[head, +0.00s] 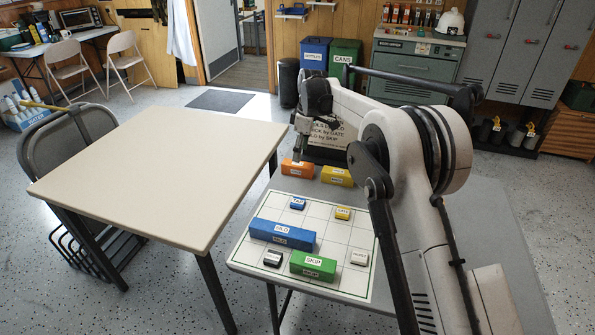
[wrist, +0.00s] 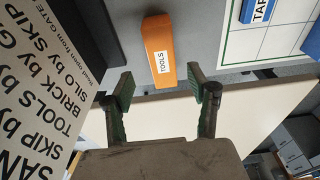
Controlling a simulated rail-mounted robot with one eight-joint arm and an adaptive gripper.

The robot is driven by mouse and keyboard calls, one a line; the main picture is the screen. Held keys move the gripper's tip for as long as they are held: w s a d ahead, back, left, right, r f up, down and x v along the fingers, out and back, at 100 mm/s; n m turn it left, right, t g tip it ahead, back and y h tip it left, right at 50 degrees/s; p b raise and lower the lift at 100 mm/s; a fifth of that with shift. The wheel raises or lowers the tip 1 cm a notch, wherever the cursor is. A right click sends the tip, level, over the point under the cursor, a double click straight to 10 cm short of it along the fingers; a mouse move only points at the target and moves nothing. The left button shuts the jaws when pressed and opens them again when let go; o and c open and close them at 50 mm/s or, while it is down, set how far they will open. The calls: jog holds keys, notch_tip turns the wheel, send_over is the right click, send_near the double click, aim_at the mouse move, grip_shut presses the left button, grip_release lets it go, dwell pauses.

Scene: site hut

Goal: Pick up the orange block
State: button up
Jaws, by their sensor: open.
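The orange block (head: 297,169) lies on the grey table just behind the white grid board. It has a white label, which reads TOOLS in the wrist view (wrist: 157,40). My gripper (head: 303,136) is above and just behind it in the head view. In the wrist view the two fingers of my gripper (wrist: 164,88) are spread apart with nothing between them. The block lies beyond the fingertips, roughly in line with the gap, and is apart from them.
A yellow block (head: 337,176) lies close to the right of the orange one. The grid board (head: 336,218) carries a blue block (head: 283,235), a green block (head: 313,266) and several small labelled pieces. A lettered sign (wrist: 35,85) stands close beside my gripper. A bare beige table (head: 160,165) stands left.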

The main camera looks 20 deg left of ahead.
aim_at(298, 166)
jog(key=shift+s+a+f+b, duration=0.1)
jog(key=shift+a+f+b, duration=0.1)
jog(key=shift+f, duration=0.95)
jog(key=shift+a+f+b, duration=0.1)
jog(key=shift+f+b, duration=0.1)
jog(key=shift+f, duration=1)
jog(key=shift+s+a+f+b, duration=0.1)
jog(key=shift+a+f+b, duration=0.1)
jog(key=shift+f, duration=0.95)
jog(key=shift+r, duration=0.1)
jog(key=c, duration=1.3)
